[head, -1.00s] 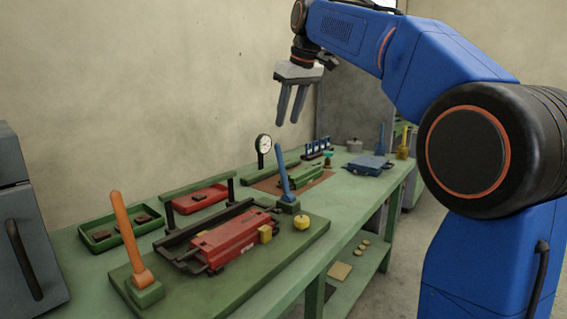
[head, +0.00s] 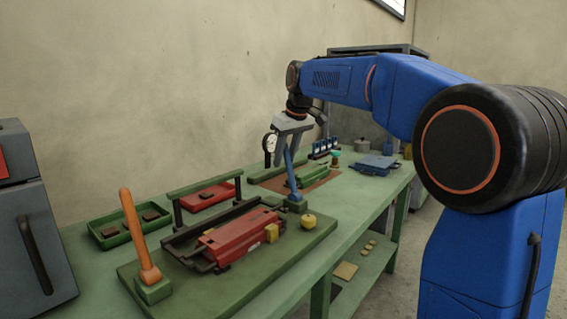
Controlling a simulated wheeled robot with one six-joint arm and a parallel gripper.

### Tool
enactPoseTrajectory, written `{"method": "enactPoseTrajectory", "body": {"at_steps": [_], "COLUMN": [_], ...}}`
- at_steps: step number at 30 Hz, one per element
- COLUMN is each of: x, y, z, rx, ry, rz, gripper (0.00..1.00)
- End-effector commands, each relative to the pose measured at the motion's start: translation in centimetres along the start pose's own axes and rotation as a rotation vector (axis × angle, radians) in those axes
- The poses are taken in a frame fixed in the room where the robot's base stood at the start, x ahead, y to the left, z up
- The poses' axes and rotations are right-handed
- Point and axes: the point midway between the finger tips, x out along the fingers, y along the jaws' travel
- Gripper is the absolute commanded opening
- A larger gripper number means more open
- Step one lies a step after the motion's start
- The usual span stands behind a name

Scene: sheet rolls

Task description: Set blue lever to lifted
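The blue lever (head: 291,178) rises from a blue base block (head: 297,204) at the far right corner of the green board (head: 262,267). It leans slightly left, close to upright. My gripper (head: 287,160) hangs over it, fingers pointing down. The fingers stand apart, one on each side of the lever's upper part in this view. Whether either finger touches the lever cannot be told. The lever's top is partly hidden by the fingers.
An orange lever (head: 138,232) stands at the board's near left corner. A red block (head: 236,236) and a yellow knob (head: 309,221) sit on the board. A dial gauge (head: 270,143) stands behind my gripper. Green and red trays lie along the wall side.

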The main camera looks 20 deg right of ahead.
Motion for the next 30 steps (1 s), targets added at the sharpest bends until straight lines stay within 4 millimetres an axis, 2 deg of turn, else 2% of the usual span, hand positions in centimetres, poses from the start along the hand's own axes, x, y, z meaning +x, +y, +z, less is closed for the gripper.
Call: {"method": "enactPoseTrajectory", "body": {"at_steps": [6, 17, 21, 30], "x": [2.0, 2.3, 2.3, 2.2], "y": [0.0, 0.0, 0.0, 0.0], "z": [0.0, 0.0, 0.0, 0.1], "rx": [0.0, 0.0, 0.0, 0.002], "ry": [0.0, 0.0, 0.0, 0.011], "rz": [0.0, 0.0, 0.0, -0.002], "gripper": [0.34, 0.34, 0.01, 0.0]}}
